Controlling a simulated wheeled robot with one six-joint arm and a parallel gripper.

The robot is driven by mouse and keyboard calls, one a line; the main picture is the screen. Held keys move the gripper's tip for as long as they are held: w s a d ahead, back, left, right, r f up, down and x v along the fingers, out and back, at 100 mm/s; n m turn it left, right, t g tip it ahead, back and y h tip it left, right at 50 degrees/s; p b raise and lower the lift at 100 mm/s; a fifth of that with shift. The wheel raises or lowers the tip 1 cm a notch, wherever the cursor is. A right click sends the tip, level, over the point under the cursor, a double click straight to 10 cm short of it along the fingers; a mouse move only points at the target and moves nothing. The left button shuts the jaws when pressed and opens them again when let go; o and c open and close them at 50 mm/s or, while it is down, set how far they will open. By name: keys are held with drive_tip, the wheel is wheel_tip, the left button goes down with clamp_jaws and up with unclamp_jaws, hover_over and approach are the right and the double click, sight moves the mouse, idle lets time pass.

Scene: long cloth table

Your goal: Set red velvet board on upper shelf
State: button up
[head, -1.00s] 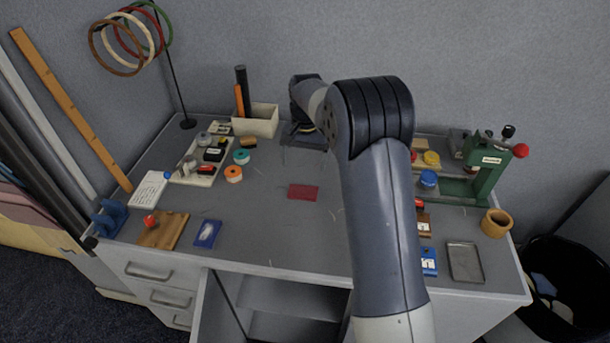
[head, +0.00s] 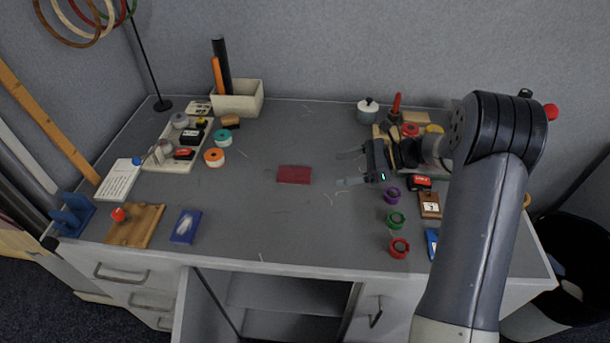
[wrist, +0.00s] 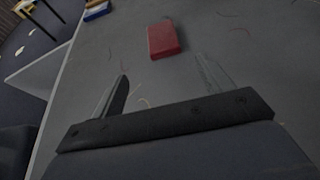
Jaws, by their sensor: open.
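The red velvet board (head: 294,174) is a small dark red block lying flat near the middle of the table. It also shows in the wrist view (wrist: 163,40), beyond the fingertips. My gripper (head: 349,168) is open and empty, to the right of the board with its fingers pointing left toward it. In the wrist view my gripper (wrist: 168,83) has its two fingers spread apart, short of the board and not touching it. Below the tabletop, an open cabinet shows a shelf (head: 285,293), perhaps the upper one; the cabinet's depth is partly hidden.
Purple, green and red rings (head: 396,220) stand right of centre, near my arm. A wooden board with a red knob (head: 135,224) and a blue box (head: 186,226) lie at the front left. A cream bin (head: 238,99) stands at the back.

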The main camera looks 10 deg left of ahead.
approach(303, 174)
drive_tip(key=x, duration=0.3)
drive_tip(key=shift+s+d, duration=0.1)
drive_tip(key=shift+s, duration=0.15)
drive_tip(key=shift+w+p+x, duration=0.15)
drive_tip(key=shift+w+x, duration=0.05)
drive_tip(key=shift+x, duration=1.15)
drive_tip(key=shift+w+p+x, duration=0.15)
drive_tip(key=shift+x, duration=1.15)
drive_tip(key=shift+c, duration=0.4)
drive_tip(key=c, duration=1.1)
